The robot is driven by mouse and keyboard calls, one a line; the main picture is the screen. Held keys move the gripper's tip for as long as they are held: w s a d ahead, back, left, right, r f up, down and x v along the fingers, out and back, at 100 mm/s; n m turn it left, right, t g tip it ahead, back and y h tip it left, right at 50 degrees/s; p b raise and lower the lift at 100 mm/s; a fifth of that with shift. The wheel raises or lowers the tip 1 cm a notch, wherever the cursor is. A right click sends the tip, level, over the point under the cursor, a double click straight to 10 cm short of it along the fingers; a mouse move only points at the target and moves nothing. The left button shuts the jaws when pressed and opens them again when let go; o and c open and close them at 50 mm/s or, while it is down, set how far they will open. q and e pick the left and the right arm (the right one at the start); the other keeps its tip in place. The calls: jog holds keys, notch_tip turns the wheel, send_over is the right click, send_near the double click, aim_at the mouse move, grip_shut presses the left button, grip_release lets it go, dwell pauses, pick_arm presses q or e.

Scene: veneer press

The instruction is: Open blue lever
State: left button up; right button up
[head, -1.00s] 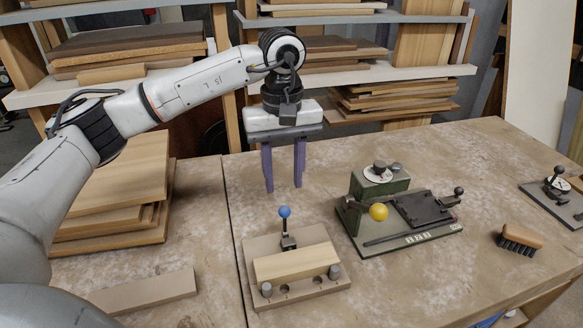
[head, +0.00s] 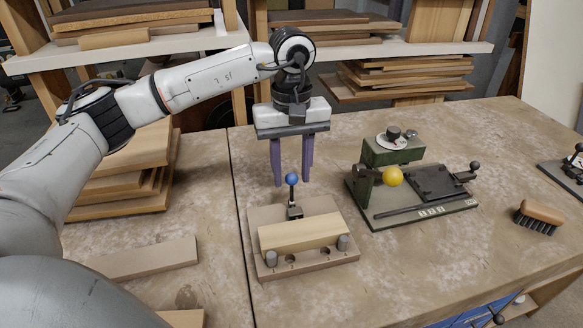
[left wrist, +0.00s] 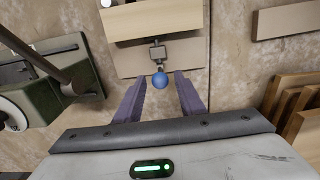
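The blue lever is a short upright handle with a blue ball knob (head: 292,179), standing at the back of a wooden fixture board (head: 262,213). A light wood block (head: 300,233) lies on the board in front of the lever. My left gripper (head: 292,184) points down with its two purple fingers spread, empty. It hangs behind the lever in the head view. In the left wrist view the blue knob (left wrist: 159,80) shows between and just beyond the open fingertips (left wrist: 160,78); contact cannot be seen. My right gripper is in neither view.
A green machine with a yellow knob (head: 392,176) stands right of the fixture. A brush (head: 539,217) lies further right. Stacked boards (head: 120,203) and a loose strip (head: 148,259) lie to the left. Shelves of wood stand behind the bench.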

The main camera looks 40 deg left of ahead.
pick_arm(q)
grip_shut()
jog(key=shift+w+a, duration=0.1)
jog(key=shift+w+a, duration=0.55)
jog(key=shift+a, duration=0.1)
jog(key=shift+w+a+f, duration=0.2)
jog(key=shift+w+a, duration=0.35)
jog(key=shift+a, duration=0.1)
